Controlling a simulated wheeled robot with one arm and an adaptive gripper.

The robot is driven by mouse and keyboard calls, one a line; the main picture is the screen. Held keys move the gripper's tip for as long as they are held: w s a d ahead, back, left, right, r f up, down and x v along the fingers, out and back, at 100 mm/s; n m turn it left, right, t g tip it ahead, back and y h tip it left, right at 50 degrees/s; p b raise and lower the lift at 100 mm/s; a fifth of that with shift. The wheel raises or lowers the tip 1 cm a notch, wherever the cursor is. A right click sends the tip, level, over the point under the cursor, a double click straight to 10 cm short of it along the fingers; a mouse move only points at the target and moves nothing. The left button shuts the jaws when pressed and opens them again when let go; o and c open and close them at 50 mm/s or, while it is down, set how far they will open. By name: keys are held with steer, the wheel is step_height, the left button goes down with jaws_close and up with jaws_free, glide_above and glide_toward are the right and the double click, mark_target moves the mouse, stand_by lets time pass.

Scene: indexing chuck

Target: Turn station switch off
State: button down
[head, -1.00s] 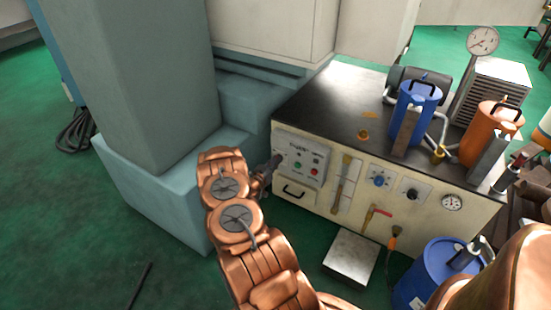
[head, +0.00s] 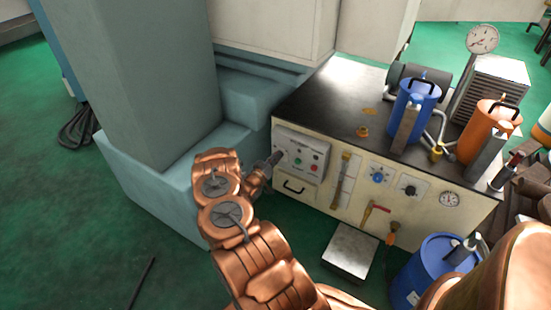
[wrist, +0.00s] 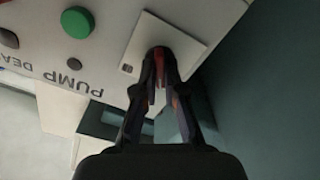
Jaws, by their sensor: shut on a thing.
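The station switch plate (wrist: 192,45) is a small pale square in the wrist view, on the pale panel. My gripper (wrist: 163,72) has its dark fingertips closed together in front of this plate. In the head view my gripper (head: 273,160) meets the left end of the control box (head: 301,143) on the bench front. The switch is hidden there.
A green button (wrist: 77,22) and upside-down lettering lie left of the plate in the wrist view. The bench (head: 330,100) carries a blue canister (head: 412,105) and an orange canister (head: 480,135). A grey-blue column base (head: 165,185) stands close left of my arm.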

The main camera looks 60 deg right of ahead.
steer(key=c, duration=1.3)
jaws_free()
steer(key=shift+o, duration=0.2)
steer(key=a, duration=1.2)
steer(key=shift+s, duration=0.25)
steer(key=shift+s, duration=0.15)
